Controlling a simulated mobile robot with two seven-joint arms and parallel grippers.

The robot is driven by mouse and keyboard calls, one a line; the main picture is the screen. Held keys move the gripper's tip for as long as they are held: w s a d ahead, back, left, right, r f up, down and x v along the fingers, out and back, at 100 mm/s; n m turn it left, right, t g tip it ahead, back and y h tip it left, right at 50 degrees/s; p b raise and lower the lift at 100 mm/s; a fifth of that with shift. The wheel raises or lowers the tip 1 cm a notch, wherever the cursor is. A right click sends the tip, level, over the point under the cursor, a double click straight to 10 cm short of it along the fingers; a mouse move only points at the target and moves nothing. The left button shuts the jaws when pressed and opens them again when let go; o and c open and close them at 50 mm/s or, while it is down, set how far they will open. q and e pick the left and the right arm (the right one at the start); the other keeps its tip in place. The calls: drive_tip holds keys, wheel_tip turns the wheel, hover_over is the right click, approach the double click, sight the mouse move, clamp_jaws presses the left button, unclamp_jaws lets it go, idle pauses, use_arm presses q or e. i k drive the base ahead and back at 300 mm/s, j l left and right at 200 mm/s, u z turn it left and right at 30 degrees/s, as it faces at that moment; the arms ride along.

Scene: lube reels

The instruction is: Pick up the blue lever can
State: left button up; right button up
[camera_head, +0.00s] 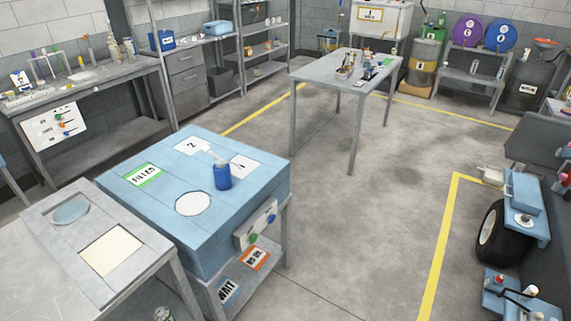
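A small blue can (222,177) stands upright on top of the light blue bench (150,203). It has a pale, spout-like or lever-like part at its top, pointing up to the left; its detail is too small to make out. The can stands beside the numbered white cards and a white circle (193,203) marked on the bench top. Neither of my grippers shows in the head view, and nothing is touching the can.
A grey table (90,250) adjoins the bench at the lower left. A small table (330,68) with several items stands farther back. A black tyre (490,236) and blue parts are at the right. The floor between is clear.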

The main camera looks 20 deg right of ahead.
sight(221, 169)
drive_tip(key=z, duration=0.25)
drive_tip(key=u, duration=0.4)
drive_tip(key=i+l+u, duration=0.1)
drive_tip(key=u, duration=0.35)
drive_tip(key=l+u, duration=0.2)
drive_tip(key=u, duration=0.3)
drive_tip(key=l+u, duration=0.25)
drive_tip(key=u, duration=0.2)
drive_tip(key=l+u, duration=0.35)
drive_tip(key=l, duration=0.15)
drive_tip(key=k+l+u, duration=0.1)
drive_tip(key=l+u, duration=0.25)
drive_tip(key=l, duration=0.15)
drive_tip(key=k+l+u, duration=0.15)
drive_tip(key=l, duration=0.2)
drive_tip(key=k+l+u, duration=0.15)
drive_tip(key=l, duration=0.2)
drive_tip(key=k+l+u, duration=0.1)
drive_tip(key=l, duration=0.25)
drive_tip(key=k+l, duration=0.15)
drive_tip(key=l, duration=0.2)
drive_tip(key=k+l+u, duration=0.1)
drive_tip(key=l, duration=0.2)
drive_tip(key=k+l, duration=0.2)
drive_tip(key=l, duration=0.15)
